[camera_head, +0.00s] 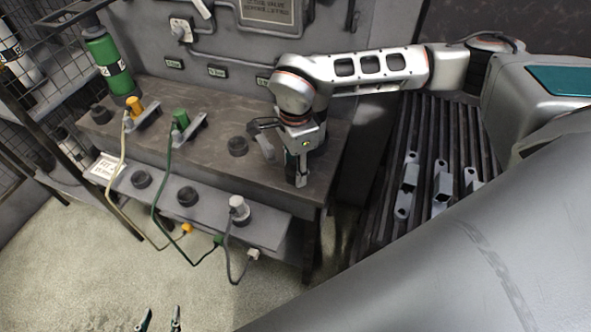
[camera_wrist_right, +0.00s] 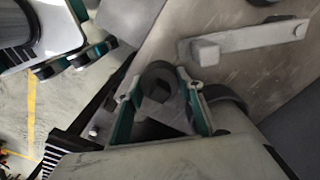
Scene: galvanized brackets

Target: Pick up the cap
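My right gripper (camera_head: 300,172) points down over the right end of the dark workbench. In the right wrist view its green-lined fingers (camera_wrist_right: 158,106) are spread apart. A dark round cap (camera_wrist_right: 158,79) shows between the fingertips there; I cannot tell whether they touch it. It is not clearly visible in the head view, where the arm covers that spot. A second dark round piece (camera_wrist_right: 228,98) is partly hidden behind one finger. My left gripper (camera_head: 160,320) shows only as two separated tips at the bottom edge, empty, over the floor.
A grey bracket (camera_wrist_right: 250,38) lies near the right gripper. A black round fitting (camera_head: 237,146) stands on the workbench (camera_head: 215,105). Yellow (camera_head: 134,105) and green (camera_head: 181,119) plugs carry cables over the front. Several brackets (camera_head: 440,180) lie on the slatted rack at right.

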